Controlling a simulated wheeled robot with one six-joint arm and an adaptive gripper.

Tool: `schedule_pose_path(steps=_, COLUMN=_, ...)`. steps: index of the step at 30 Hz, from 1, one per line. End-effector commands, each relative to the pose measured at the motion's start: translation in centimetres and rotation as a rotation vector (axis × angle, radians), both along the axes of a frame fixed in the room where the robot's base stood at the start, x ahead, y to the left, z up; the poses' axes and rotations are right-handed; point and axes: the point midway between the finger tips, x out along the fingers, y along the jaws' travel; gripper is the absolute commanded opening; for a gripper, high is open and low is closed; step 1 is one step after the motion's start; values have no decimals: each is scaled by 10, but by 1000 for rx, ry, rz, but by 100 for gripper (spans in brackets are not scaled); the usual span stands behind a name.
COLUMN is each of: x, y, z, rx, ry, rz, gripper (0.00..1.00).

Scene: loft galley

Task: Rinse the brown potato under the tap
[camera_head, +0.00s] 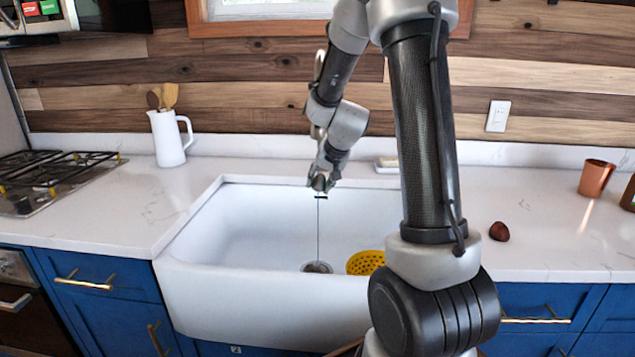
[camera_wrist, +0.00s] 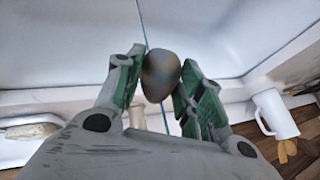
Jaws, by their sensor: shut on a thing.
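The brown potato (camera_wrist: 161,75) is held between the two green-padded fingers of my gripper (camera_wrist: 158,82), seen in the wrist view. In the head view my gripper (camera_head: 320,184) is over the white sink (camera_head: 245,215), high above its floor; the potato is hardly visible there. A thin blue line, which looks like a water stream, runs down from my gripper to the drain (camera_head: 317,267). In the wrist view this line passes at the potato; whether it strikes it I cannot tell. The tap is not clearly visible behind my arm.
A yellow perforated colander (camera_head: 364,263) is in the sink, partly behind my arm. A white jug (camera_head: 169,138) and gas hob (camera_head: 45,180) are on the left. A dark red round item (camera_head: 499,231) and copper cup (camera_head: 596,179) stand on the right counter. A dish (camera_head: 387,165) is behind the sink.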

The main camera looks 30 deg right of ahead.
Motion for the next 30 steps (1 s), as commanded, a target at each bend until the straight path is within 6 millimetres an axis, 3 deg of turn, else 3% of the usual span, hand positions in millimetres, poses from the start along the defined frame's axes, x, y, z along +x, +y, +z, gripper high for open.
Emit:
schedule_pose_path(steps=19, x=-57, y=9, z=1, rx=1, ry=0, rz=-1, gripper=14)
schedule_pose_path(steps=30, x=-65, y=10, z=0, rx=1, ry=0, rz=-1, gripper=14)
